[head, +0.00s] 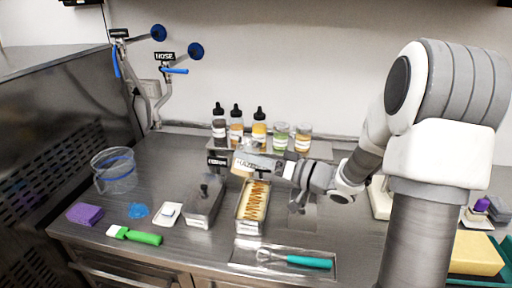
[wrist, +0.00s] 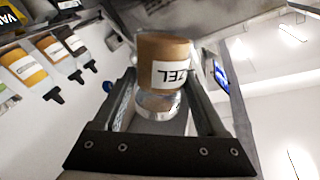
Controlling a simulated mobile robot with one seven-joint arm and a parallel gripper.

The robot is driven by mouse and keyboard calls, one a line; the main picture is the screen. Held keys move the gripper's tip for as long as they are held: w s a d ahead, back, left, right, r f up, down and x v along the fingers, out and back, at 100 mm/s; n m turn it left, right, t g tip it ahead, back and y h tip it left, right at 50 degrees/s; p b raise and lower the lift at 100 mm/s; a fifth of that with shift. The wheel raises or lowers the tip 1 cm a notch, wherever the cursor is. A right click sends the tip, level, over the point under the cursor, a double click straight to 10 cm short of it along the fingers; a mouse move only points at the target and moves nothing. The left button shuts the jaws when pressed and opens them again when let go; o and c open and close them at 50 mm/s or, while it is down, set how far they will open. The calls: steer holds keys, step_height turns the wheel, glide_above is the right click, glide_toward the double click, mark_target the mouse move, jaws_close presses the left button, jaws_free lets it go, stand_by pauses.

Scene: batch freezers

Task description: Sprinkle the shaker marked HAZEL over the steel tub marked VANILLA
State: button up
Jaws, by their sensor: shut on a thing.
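The HAZEL shaker (head: 243,164), a clear jar with brown contents and a white label, is held in my gripper (head: 278,168). In the wrist view the shaker (wrist: 165,55) sits between both fingers (wrist: 163,95), with part of its label readable. In the head view it is above the far end of a steel tub (head: 249,227), apart from it and slightly tilted. This tub holds cream-coloured contents with an orange-brown zigzag on top. Its front label is too small to read, so I cannot confirm it says VANILLA.
A second steel tub (head: 203,209) stands just left. Several bottles and jars (head: 259,134) line the back shelf. A clear container (head: 114,174), purple sponge (head: 85,214), green-handled tool (head: 135,235) and teal-handled scoop (head: 308,261) lie around. Counter right of the tubs is mostly clear.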

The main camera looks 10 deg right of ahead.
steer(key=shift+s+a, duration=0.25)
steer(key=shift+a, duration=0.15)
steer(key=shift+s+f+m, duration=0.15)
steer(key=shift+f+m, duration=0.45)
steer(key=shift+m, duration=0.2)
step_height(320, 180, down, 11)
steer(key=m+p, duration=0.5)
steer(key=m, duration=1)
steer(key=shift+s+a+m, duration=0.3)
steer(key=shift+a, duration=0.05)
steer(key=shift+f, duration=0.1)
steer(key=shift+r+p, duration=0.2)
steer(key=shift+p, duration=0.4)
